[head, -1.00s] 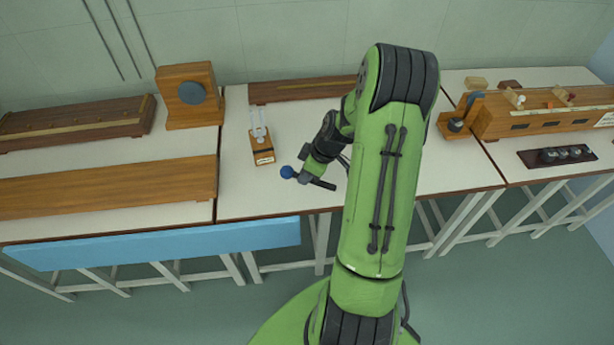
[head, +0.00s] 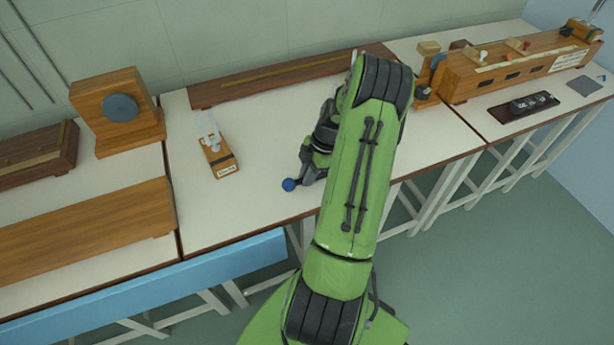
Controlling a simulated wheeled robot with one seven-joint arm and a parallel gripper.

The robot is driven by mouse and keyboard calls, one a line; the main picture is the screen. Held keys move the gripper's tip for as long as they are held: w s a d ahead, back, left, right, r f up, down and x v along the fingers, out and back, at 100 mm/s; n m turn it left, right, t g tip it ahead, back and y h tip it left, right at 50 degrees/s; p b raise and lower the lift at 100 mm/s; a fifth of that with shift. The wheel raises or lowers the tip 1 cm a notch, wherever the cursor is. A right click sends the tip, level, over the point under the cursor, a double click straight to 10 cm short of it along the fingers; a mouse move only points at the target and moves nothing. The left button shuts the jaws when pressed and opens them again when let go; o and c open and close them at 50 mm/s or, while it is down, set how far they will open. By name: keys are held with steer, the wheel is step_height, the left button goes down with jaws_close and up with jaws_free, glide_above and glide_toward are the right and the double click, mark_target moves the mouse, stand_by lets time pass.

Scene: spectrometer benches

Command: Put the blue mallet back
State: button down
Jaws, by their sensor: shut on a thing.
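The blue mallet shows as a round blue head (head: 289,185) at the near side of the middle bench, seen over the pale top. My gripper (head: 308,179) is shut on the mallet, just right of the blue head. The mallet's handle is hidden behind my gripper and green arm. Whether the head touches the bench top cannot be told. A tuning fork on a small wooden box (head: 222,165) stands to the left of the mallet, apart from it.
A wooden block with a grey disc (head: 120,108) and long wooden boxes stand at left. A long wooden bar (head: 235,88) lies along the back. At right are a long wooden instrument (head: 480,80) and a dark tray (head: 507,115). Bench top around the fork is clear.

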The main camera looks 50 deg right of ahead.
steer(key=c, duration=1.1)
jaws_free()
steer(key=p+v, duration=0.4)
steer(key=v, duration=0.8)
steer(key=w+a+r+m+h, duration=0.2)
steer(key=w+a+r, duration=0.3)
steer(key=a+r, duration=0.4)
steer(key=a+r+m+h, duration=0.1)
steer(key=a+r, duration=0.2)
steer(key=a, duration=0.3)
steer(key=a+r+m, duration=0.2)
steer(key=a+r, duration=0.1)
steer(key=a, duration=0.2)
steer(key=s+a+r+m+t, duration=0.3)
steer(key=s+a+m, duration=0.3)
steer(key=s+a, duration=0.6)
steer(key=shift+a+r+m+h, duration=0.3)
steer(key=shift+a+m, duration=0.1)
steer(key=shift+a, duration=0.5)
